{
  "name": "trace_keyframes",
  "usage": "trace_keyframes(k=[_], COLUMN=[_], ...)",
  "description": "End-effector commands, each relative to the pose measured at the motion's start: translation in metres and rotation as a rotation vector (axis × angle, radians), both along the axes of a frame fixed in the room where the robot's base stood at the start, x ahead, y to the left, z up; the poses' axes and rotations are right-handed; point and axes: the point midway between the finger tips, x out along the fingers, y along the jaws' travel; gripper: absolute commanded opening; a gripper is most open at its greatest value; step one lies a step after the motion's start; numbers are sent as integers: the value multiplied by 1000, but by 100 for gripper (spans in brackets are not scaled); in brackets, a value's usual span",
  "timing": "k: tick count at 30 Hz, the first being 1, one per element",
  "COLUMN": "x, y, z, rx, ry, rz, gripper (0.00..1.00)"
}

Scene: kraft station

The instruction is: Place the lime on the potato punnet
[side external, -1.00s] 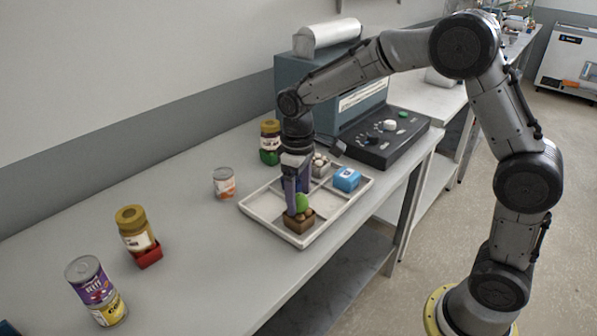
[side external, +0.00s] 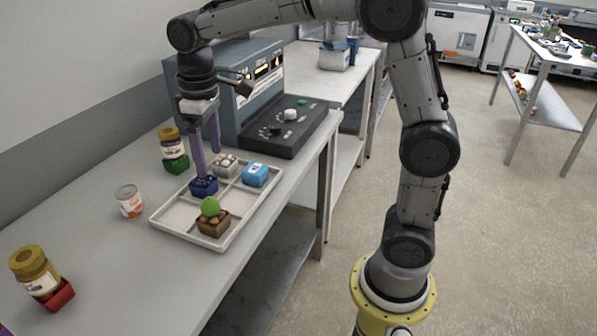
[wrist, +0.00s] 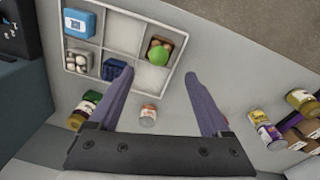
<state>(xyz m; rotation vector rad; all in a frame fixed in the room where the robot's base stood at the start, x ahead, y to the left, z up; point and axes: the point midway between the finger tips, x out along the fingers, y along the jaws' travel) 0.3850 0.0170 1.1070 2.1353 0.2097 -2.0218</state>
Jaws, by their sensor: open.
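The green lime (side external: 210,206) rests on the potatoes in the brown potato punnet (side external: 213,225), in the near compartment of the white tray (side external: 158,217). In the wrist view the lime (wrist: 158,54) covers part of the punnet (wrist: 166,39). My gripper (side external: 207,163) is open and empty, with its purple fingers apart. It is above the tray, behind the lime and clear of it. In the wrist view the gripper (wrist: 159,75) shows nothing held between its fingers.
The tray also holds a dark blue punnet (side external: 204,187), a punnet of pale items (side external: 225,166) and a light blue box (side external: 255,175). A can (side external: 130,202) and jars (side external: 172,146) (side external: 35,270) stand left of the tray. A grey-blue machine (side external: 238,100) stands behind.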

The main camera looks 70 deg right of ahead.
Motion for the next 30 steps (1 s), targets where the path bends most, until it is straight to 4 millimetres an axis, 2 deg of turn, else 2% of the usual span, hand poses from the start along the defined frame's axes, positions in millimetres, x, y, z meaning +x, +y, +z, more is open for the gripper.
trace_keyframes(k=[3,7,12,15,18,21,30], x=[-46,-102,-167,-194,-210,-218,-221], y=[-6,-11,-15,-16,-17,-17,-17], z=[20,27,16,4,-7,-13,-16], rx=[15,36,64,77,87,93,94], ry=[-89,-193,-319,-376,-412,-433,-435], rz=[-43,-96,-162,-191,-210,-221,-224], gripper=[82,82,82,82,82,82,82])
